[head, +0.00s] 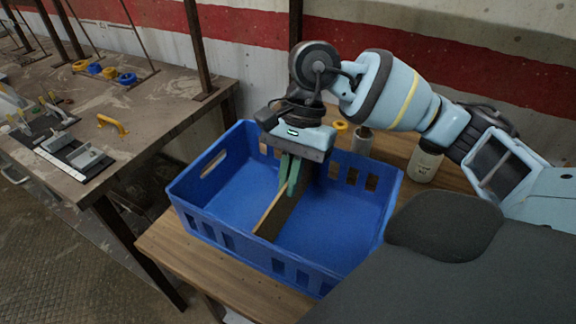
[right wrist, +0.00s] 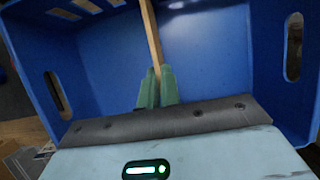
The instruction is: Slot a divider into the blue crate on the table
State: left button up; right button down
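The blue crate (head: 215,225) stands on a wooden table (head: 190,262). A thin wooden divider (head: 272,218) is inside it, upright and running from the front wall toward the back. My right gripper (head: 289,178) reaches down into the crate from above, its green fingers on either side of the divider. In the right wrist view the fingers (right wrist: 156,84) are closed around the divider (right wrist: 152,35), with the crate walls (right wrist: 205,45) on both sides. The far end of the divider is hidden behind the gripper. I cannot tell whether its edges sit in slots. My left gripper is not in view.
A white jar (head: 425,164), a smaller jar (head: 362,140) and a yellow ring (head: 340,125) are on the table behind the crate. A striped wall is behind.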

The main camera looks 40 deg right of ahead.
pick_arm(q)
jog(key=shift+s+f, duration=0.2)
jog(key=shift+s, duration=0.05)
pick_arm(e)
jog(key=shift+f, duration=0.2)
jog(key=c, duration=1.5)
grip_release()
jog(key=shift+c, duration=0.2)
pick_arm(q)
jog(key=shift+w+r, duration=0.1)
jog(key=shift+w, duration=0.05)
